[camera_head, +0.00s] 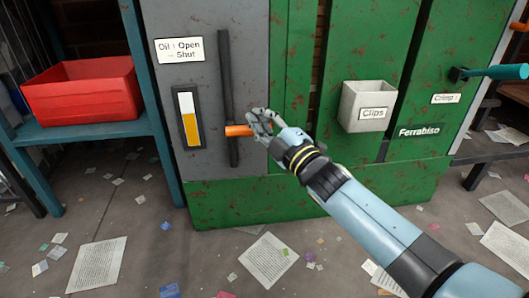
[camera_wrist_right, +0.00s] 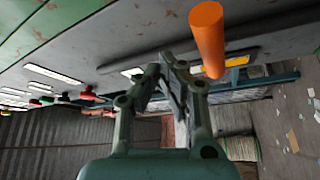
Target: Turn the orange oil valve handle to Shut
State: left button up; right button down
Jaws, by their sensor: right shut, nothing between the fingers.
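The orange oil valve handle (camera_head: 238,131) sticks out to the right from a dark upright pipe (camera_head: 229,90) on a grey panel. A label (camera_head: 180,50) above reads "Oil : Open – Shut". My right gripper (camera_head: 259,122) is at the handle's right end and partly overlaps it in the head view. In the right wrist view the orange handle (camera_wrist_right: 207,38) stands beside the closed fingertips (camera_wrist_right: 170,66), to their right, not between them. The right gripper is shut and empty; whether it touches the handle I cannot tell. My left gripper is not in view.
A gauge with a yellow level (camera_head: 189,117) is left of the pipe. A grey "Clips" bin (camera_head: 366,104) and a teal lever (camera_head: 494,72) are on the green machine to the right. A red bin (camera_head: 82,90) sits on a blue shelf. Papers litter the floor.

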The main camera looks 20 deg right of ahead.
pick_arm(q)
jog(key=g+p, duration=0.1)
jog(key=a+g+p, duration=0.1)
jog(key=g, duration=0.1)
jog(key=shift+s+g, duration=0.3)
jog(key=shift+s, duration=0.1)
pick_arm(e)
jog(key=s+a+f, duration=0.2)
jog(key=s+f, duration=0.1)
jog(key=s, duration=0.5)
jog(key=shift+s+a+f, duration=0.25)
jog(key=shift+f, duration=0.1)
